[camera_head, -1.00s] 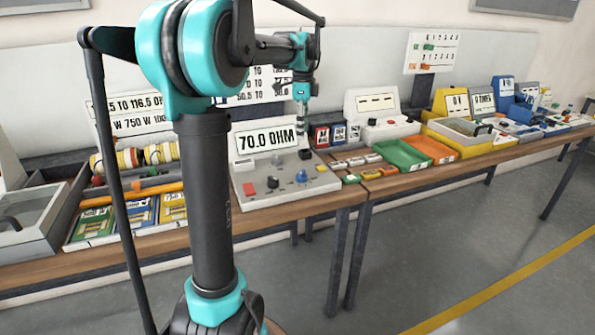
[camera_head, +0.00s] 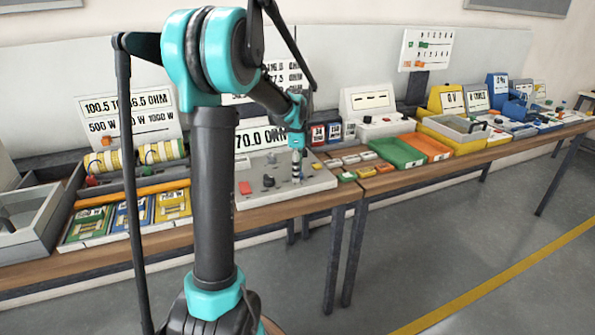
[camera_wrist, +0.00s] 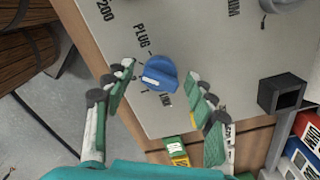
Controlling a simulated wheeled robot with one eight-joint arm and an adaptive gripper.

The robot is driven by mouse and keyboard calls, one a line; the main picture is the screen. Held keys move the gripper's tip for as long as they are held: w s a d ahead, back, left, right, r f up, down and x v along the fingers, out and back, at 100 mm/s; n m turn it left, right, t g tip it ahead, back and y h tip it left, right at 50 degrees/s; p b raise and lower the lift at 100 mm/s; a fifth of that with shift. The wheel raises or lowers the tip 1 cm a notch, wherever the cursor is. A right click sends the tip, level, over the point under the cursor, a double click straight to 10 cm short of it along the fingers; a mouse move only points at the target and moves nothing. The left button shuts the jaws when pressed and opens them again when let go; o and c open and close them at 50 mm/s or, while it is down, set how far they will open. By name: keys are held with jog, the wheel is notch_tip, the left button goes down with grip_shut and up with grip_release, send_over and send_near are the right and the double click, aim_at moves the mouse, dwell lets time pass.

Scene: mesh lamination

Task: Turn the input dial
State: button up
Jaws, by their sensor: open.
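The blue dial (camera_wrist: 160,73) sits on the light grey panel of the meter unit (camera_head: 240,203), beside printed marks, one reading PLUG. In the wrist view my gripper (camera_wrist: 159,80) is open, one finger on each side of the dial, with gaps between fingers and dial. In the head view my gripper (camera_head: 297,178) points down over the right part of the panel and mostly hides the dial. The unit's display (camera_head: 262,137) reads 70.0 OHM, its left edge partly covered by my arm.
A red button (camera_head: 245,188) and a dark knob (camera_head: 268,181) stand left of the gripper on the panel. A black square block (camera_wrist: 282,93) shows right of the dial in the wrist view. Green (camera_head: 398,152) and orange (camera_head: 428,147) trays lie to the right.

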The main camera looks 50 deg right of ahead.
jog(key=shift+f, duration=0.15)
jog(key=shift+c, duration=0.5)
jog(key=c, duration=1)
jog(key=n, duration=0.3)
jog(key=shift+n, duration=0.4)
jog(key=n, duration=0.4)
jog(key=shift+n, duration=0.3)
jog(key=n, duration=0.3)
jog(key=shift+n, duration=2.2)
